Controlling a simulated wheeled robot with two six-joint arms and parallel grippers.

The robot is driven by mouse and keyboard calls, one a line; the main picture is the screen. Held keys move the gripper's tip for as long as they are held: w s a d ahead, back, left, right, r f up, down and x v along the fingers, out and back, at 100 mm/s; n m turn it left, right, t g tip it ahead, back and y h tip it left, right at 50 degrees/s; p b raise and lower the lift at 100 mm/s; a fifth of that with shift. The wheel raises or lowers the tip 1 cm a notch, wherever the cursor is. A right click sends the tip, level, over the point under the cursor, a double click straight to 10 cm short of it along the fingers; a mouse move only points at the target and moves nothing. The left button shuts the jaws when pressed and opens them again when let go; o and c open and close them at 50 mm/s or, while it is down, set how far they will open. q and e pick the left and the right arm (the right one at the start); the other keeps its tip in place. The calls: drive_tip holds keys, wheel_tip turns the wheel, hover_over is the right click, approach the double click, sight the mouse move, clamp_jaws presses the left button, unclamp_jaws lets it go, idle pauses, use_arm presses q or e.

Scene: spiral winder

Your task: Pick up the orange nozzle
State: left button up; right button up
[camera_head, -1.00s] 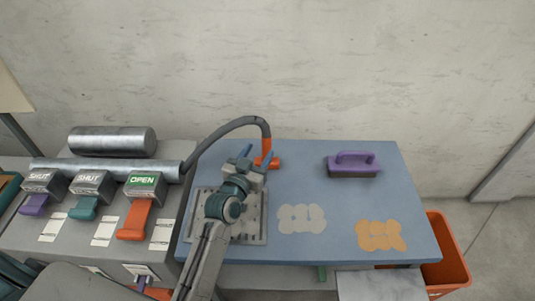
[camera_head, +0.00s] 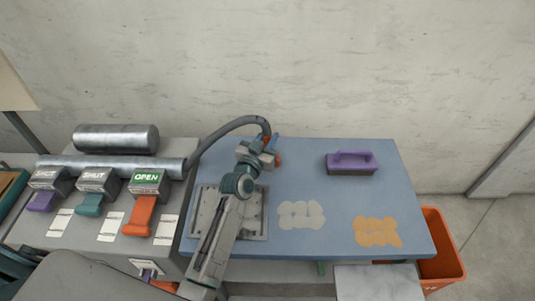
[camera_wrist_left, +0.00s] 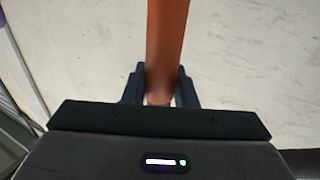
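The orange nozzle (camera_head: 278,160) is at the end of the dark hose, near the back left of the blue table. It is mostly hidden behind my left gripper (camera_head: 267,144) in the head view. In the left wrist view the orange nozzle (camera_wrist_left: 167,45) runs down from the top edge and its lower end lies between the two dark fingers of my left gripper (camera_wrist_left: 160,88). The fingers are apart around it, with a thin light gap beside it. My right gripper is not in view.
The dark hose (camera_head: 220,130) arches from the metal pipe. A purple-handled brush (camera_head: 352,162) stands at the table's back right. A grey plate (camera_head: 254,222) lies under my arm. Valve levers, the orange one (camera_head: 140,216) under an OPEN sign, stand left. An orange bin (camera_head: 442,250) stands right.

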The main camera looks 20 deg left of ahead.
use_arm(q)
clamp_jaws()
drive_tip(key=shift+r+p, duration=0.55)
wheel_tip(320, 180, up, 3)
drive_tip(key=shift+f+p, duration=0.1)
drive_tip(key=shift+p, duration=1.05)
drive_tip(key=s+d+r+b, duration=0.1)
drive_tip(key=s+b, duration=0.2)
drive_tip(key=s, duration=1.3)
drive_tip(key=shift+d, duration=0.35)
drive_tip(key=shift+w, duration=0.1)
